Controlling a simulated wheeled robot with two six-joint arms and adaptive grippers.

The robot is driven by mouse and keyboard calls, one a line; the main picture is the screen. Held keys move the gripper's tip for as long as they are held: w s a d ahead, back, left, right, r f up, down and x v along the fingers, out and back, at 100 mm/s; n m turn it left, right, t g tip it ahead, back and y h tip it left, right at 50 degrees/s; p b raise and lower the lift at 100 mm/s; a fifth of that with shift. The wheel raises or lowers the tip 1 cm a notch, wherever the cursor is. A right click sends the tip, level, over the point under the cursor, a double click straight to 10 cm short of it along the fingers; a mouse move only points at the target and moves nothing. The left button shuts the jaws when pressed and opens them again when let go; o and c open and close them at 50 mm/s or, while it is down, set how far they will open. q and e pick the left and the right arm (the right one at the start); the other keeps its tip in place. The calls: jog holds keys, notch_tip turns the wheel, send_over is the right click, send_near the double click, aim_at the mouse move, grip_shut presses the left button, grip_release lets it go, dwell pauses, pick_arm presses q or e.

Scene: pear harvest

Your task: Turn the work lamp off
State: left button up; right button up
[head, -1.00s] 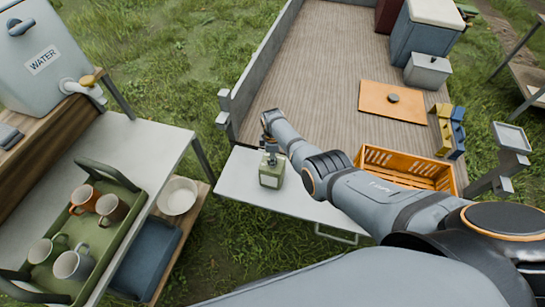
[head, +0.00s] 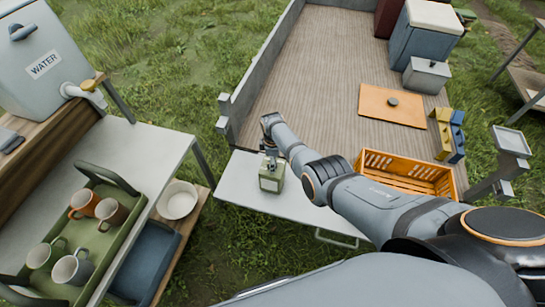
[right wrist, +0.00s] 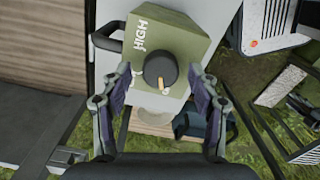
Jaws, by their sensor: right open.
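The work lamp (head: 271,181) is a small olive-green box on the white fold-down shelf (head: 236,184) at the trailer's near end. In the right wrist view its green face (right wrist: 178,38) carries a dark round knob (right wrist: 160,67) with a pale mark at its lower edge and the word HIGH to its left. My right gripper (right wrist: 160,76) is open, with one finger on each side of the knob; I cannot tell whether they touch it. In the head view the right gripper (head: 270,157) is just above the lamp. My left gripper is not in view.
An orange crate (head: 408,163) and an orange board (head: 393,105) lie on the trailer bed. At left, a table (head: 152,143) holds a green tray (head: 118,238) with several mugs, below a water dispenser (head: 38,50). A white bowl (head: 177,199) stands on a lower shelf.

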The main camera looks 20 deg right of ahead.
notch_tip(320, 180, up, 12)
dwell(0.4)
jog(key=shift+f, duration=0.15)
